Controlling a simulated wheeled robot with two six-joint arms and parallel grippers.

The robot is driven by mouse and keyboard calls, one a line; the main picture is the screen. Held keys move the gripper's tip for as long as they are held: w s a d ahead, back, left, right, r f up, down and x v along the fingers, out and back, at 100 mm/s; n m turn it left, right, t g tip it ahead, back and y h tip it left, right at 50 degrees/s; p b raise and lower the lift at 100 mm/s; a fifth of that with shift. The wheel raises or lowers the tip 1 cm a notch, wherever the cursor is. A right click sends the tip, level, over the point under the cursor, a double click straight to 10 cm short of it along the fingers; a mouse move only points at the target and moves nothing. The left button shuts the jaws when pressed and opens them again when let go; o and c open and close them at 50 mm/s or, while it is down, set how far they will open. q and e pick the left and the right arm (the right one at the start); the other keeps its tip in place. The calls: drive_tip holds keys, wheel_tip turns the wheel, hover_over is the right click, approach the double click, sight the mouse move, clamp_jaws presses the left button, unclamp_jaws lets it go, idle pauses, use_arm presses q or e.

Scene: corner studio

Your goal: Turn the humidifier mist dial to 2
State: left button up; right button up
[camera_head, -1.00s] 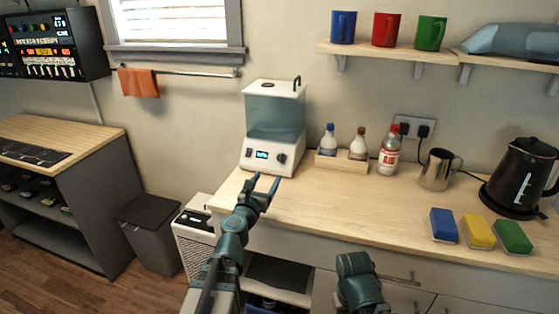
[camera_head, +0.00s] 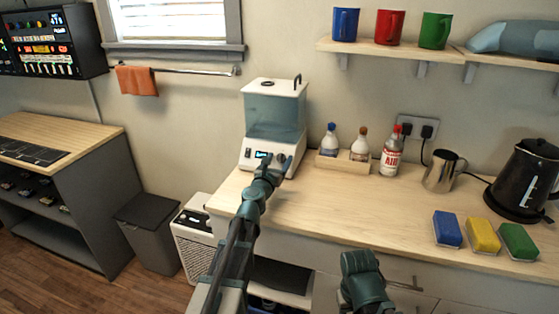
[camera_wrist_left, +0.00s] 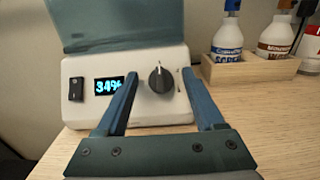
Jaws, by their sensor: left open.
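The humidifier (camera_head: 273,110) stands at the back left of the counter, with a white base and a blue-tinted tank. Its black mist dial (camera_wrist_left: 161,79) is on the front panel, right of a display reading 34% (camera_wrist_left: 109,86) and a black switch (camera_wrist_left: 76,89). The dial's pointer is roughly upright; its scale marks are too small to read. My left gripper (camera_head: 275,160) is open in front of the panel. In the left wrist view its blue fingers (camera_wrist_left: 162,92) lie either side of the dial, apart from it. My right arm shows at the bottom, its fingers not visible.
A wooden tray (camera_head: 342,161) with two bottles stands right of the humidifier, beside a red-capped bottle (camera_head: 391,154). A metal pitcher (camera_head: 441,172), a black kettle (camera_head: 525,180) and three sponges (camera_head: 483,235) are further right. The counter's middle (camera_head: 350,205) is clear.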

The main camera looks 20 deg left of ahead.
use_arm(q)
clamp_jaws()
drive_tip(key=shift+m+h, duration=0.3)
drive_tip(key=shift+m, duration=0.1)
drive_tip(key=m, duration=0.1)
drive_tip(key=m+h, duration=0.1)
drive_tip(key=shift+a+m+h, duration=0.2)
drive_tip(key=shift+m+h, duration=0.1)
drive_tip(key=shift+m, duration=0.1)
drive_tip(key=m+h, duration=0.1)
drive_tip(key=m+g+h+p, duration=0.1)
drive_tip(key=m, duration=0.1)
drive_tip(key=shift+w+r+m, duration=0.1)
drive_tip(key=shift+r+m, duration=0.05)
drive_tip(key=shift+m, duration=0.15)
drive_tip(key=m+g+h+p, duration=0.1)
drive_tip(key=m, duration=0.1)
drive_tip(key=m+g+h+p, duration=0.1)
drive_tip(key=m, duration=0.2)
drive_tip(key=shift+a+r+g+h+p, duration=0.1)
drive_tip(key=shift+a+g+h+p, duration=0.05)
drive_tip(key=shift+g+h+p, duration=0.2)
drive_tip(key=shift+m+g+h+p, duration=0.35)
drive_tip(key=shift+m+g+p, duration=0.3)
drive_tip(key=shift+m, duration=0.65)
